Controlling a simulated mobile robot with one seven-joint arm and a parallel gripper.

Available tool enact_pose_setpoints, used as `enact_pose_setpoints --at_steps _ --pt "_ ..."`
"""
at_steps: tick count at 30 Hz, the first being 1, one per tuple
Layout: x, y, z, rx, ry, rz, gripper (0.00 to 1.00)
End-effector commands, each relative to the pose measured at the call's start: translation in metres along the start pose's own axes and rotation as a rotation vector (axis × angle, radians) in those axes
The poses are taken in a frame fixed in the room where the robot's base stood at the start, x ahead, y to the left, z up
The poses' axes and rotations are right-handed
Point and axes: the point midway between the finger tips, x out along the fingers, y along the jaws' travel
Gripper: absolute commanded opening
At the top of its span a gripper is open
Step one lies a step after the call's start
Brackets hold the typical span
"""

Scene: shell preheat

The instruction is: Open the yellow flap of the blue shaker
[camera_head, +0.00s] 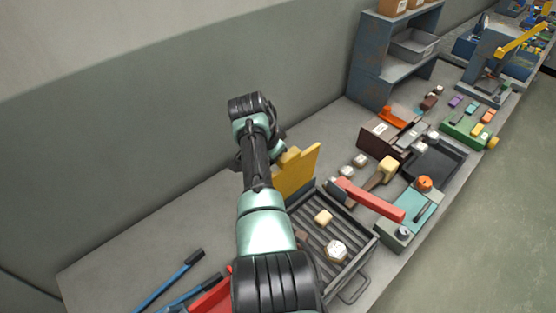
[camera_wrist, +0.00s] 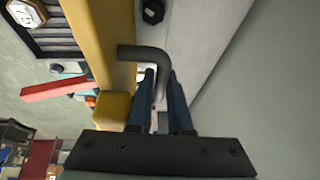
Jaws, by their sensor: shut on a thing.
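A yellow flap (camera_head: 298,172) stands steeply up at the back edge of a slatted grey-blue box (camera_head: 358,258), which I take for the shaker. In the wrist view, the yellow flap (camera_wrist: 104,40) runs down the left of centre. A dark bent handle (camera_wrist: 150,53) projects from it. My gripper (camera_wrist: 161,76) has its two dark blue fingers on either side of the handle's downturned end and is shut on it. In the head view, my arm hides the gripper and handle. A pale octagonal piece (camera_head: 335,250) and a small cream block (camera_head: 323,217) lie on the slats.
A red bar (camera_head: 370,200) and a green-topped block (camera_head: 412,220) stand right of the box. A dark tray (camera_head: 438,160) and a shelf (camera_head: 385,60) are farther back. Another blue-grey machine with a yellow bar (camera_head: 522,38) stands far right. Blue-handled tools (camera_head: 170,280) lie front left.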

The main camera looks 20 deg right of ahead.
Motion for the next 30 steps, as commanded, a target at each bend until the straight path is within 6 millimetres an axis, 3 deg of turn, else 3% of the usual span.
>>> enact_pose_setpoints --at_steps 18,19,20,30 --pt "0.0021 -0.0027 0.0027 -0.001 -0.002 -0.007 0.00" --pt "0.0021 -0.0028 0.0028 -0.001 -0.002 -0.007 0.22" --pt "0.0021 -0.0029 0.0028 -0.001 -0.002 -0.008 0.28" --pt "0.0011 -0.0014 0.0037 -0.001 -0.004 -0.003 0.30"
